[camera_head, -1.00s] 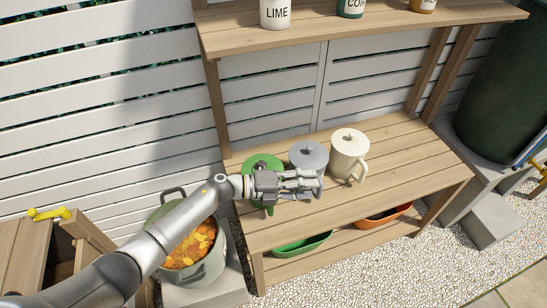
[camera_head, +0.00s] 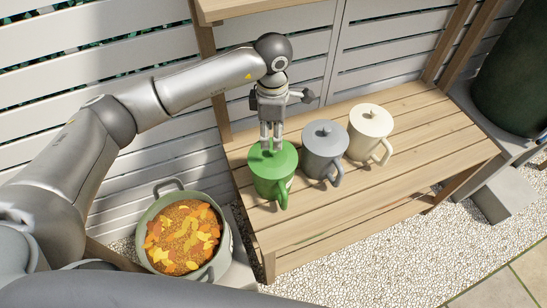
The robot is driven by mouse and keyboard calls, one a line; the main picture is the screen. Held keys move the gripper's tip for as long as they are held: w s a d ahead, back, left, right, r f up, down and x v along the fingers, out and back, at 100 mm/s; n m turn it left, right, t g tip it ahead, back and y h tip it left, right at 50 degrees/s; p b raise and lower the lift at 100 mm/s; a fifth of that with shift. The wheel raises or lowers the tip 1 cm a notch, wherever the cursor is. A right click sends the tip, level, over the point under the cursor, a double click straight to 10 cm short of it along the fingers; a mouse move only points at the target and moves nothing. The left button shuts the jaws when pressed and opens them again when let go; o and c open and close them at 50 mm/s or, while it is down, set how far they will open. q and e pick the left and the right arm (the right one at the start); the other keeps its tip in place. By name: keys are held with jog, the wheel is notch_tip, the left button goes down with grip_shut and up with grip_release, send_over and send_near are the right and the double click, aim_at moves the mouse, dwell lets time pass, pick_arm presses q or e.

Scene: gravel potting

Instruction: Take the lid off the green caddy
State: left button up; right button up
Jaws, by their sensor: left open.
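The green caddy (camera_head: 273,181) stands upright at the left end of the wooden bench, its handle toward the front. Its green lid (camera_head: 284,162) is on top. My left gripper (camera_head: 271,148) points down at the lid from above, open, with its fingertips at or just over the middle of the lid. The fingers hide the lid's knob, and I cannot tell whether they touch it. My right gripper is not in view.
A grey caddy (camera_head: 325,156) and a cream caddy (camera_head: 370,135) with lids stand close to the right of the green one. The bench top (camera_head: 430,140) is clear further right. A pot (camera_head: 148,218) of orange and yellow bits stands at the lower left. A shelf (camera_head: 245,8) is above.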

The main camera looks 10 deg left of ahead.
aim_at(273, 154)
pick_arm(q)
notch_tip(273, 154, down, 2)
jog(key=shift+f+b, duration=0.35)
jog(key=shift+f, duration=0.1)
notch_tip(273, 154, down, 4)
jog(key=shift+s+r+b, duration=0.1)
jog(key=shift+b, duration=0.8)
jog(key=shift+f, duration=0.3)
grip_shut()
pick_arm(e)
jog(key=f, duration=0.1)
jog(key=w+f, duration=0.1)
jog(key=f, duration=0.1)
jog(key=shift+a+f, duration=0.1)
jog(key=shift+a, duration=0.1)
